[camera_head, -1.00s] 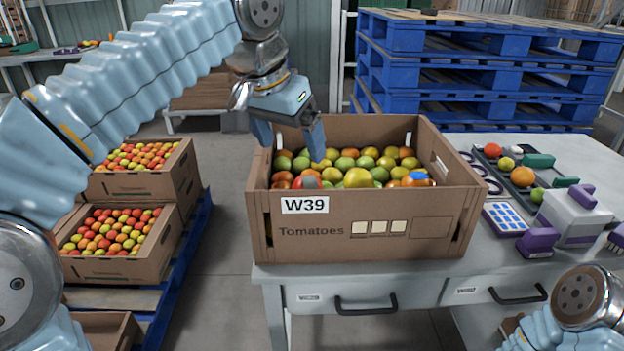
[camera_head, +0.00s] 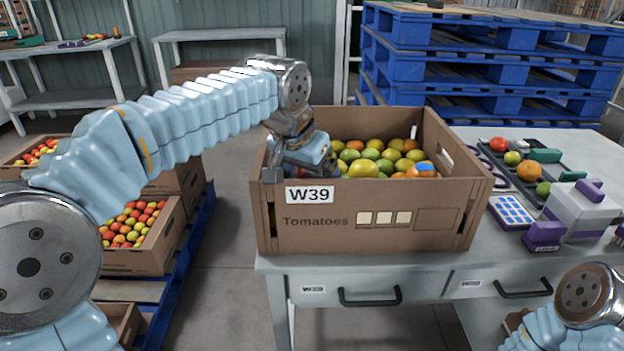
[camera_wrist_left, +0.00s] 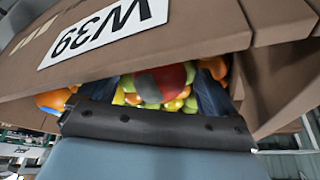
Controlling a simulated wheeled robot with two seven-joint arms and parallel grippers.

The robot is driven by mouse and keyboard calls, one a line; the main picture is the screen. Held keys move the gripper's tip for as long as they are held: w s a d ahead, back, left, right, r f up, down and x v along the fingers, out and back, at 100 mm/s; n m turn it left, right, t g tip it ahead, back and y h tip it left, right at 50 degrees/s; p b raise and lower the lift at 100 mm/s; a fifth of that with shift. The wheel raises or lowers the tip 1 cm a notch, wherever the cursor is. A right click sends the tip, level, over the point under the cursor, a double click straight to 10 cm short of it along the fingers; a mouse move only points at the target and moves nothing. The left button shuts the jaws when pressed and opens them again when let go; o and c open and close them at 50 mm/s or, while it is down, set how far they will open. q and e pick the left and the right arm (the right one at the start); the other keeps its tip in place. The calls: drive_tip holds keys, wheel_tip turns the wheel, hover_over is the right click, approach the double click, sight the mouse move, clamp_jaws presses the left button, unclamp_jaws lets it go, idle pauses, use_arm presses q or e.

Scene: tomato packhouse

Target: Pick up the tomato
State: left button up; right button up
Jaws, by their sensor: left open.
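The cardboard box (camera_head: 375,240) labelled W39 stands on the bench, filled with green, yellow and orange tomatoes. My left gripper (camera_wrist_left: 158,85) reaches down into the box's front left corner, and its fingers are hidden behind the front wall in the head view. In the left wrist view its fingers are open, one on each side of a red tomato (camera_wrist_left: 178,74) with a grey patch. I cannot tell whether they touch it. In the head view this tomato is hidden. Another tomato (camera_head: 422,168) with a blue patch lies at the box's right. My right gripper is out of view.
The box's front wall is close to my left gripper. On the bench at right are a dark tray (camera_head: 520,178) with several fruits, a blue-and-white pad (camera_head: 512,212) and a grey-and-purple device (camera_head: 578,212). Blue pallets (camera_head: 480,65) stand behind; crates of tomatoes stand left.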

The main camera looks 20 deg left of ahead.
use_arm(q)
drive_tip(key=shift+c, duration=0.2)
drive_tip(key=c, duration=0.8)
drive_tip(key=shift+r, duration=0.1)
